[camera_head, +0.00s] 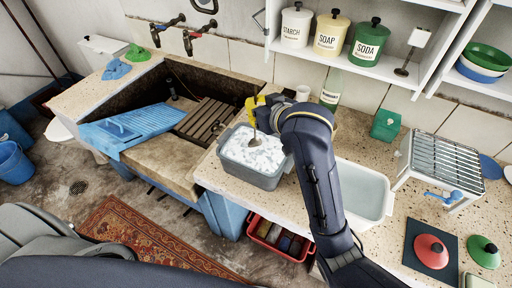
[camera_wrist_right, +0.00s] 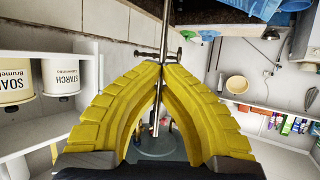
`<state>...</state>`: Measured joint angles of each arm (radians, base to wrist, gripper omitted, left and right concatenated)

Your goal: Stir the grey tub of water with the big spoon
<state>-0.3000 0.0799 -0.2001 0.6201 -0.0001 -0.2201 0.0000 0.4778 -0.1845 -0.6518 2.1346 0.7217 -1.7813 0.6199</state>
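The grey tub (camera_head: 268,180) stands on the speckled counter to the right of the stone trough, filled with water under white suds (camera_head: 250,152). My right gripper (camera_head: 254,106) is above the tub's back part, its yellow fingers closed around the metal handle of the big spoon (camera_head: 254,135). The spoon hangs downward and its lower end is at the suds; how deep it goes is not clear. In the right wrist view the fingertips (camera_wrist_right: 163,66) meet on the thin spoon handle (camera_wrist_right: 164,30). My left gripper is out of view.
A second, pale tub (camera_head: 366,190) stands right of my right arm. The trough (camera_head: 165,155) holds a blue washboard (camera_head: 135,125) and a wooden rack (camera_head: 208,120). Starch, soap and soda tins (camera_head: 331,34) stand on the shelf above. A wire rack (camera_head: 445,160) is at right.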

